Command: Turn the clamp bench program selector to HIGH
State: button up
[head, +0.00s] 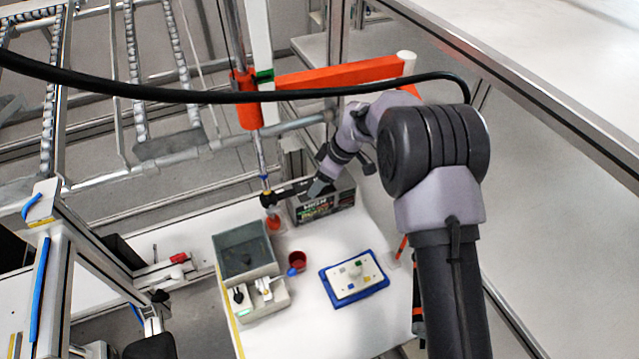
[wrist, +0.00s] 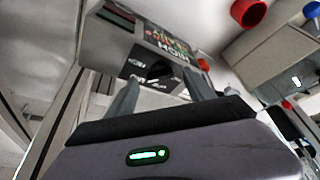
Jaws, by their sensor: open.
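The clamp bench control box (head: 326,208) is a dark box with printed lettering, at the back of the white bench top in the head view. In the wrist view the box (wrist: 135,38) lies ahead of my gripper (wrist: 161,78), with HIGH printed on its panel. A dark round selector knob (wrist: 160,71) shows between my two grey fingers, which are apart. I cannot tell whether they touch the knob or where it points. In the head view my gripper (head: 318,187) is at the box's upper left, and the knob is not clear there.
A blue tray (head: 383,283) with a white plate lies to the right. An orange-sleeved hanging tool (head: 248,105) is close to the left of my arm.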

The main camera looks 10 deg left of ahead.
jog(key=shift+a+f, duration=0.25)
jog(key=shift+f, duration=0.25)
jog(key=c, duration=1.3)
jog(key=shift+f+m+b, duration=0.2)
jog(key=shift+m+b, duration=0.3)
jog(key=shift+b, duration=0.4)
grip_shut()
jog(key=shift+s+r+m+t+b, duration=0.2)
jog(key=shift+m+t+b, duration=0.4)
jog(key=shift+m, duration=0.4)
jog(key=shift+w, duration=0.1)
jog(key=o, duration=1.3)
grip_release()
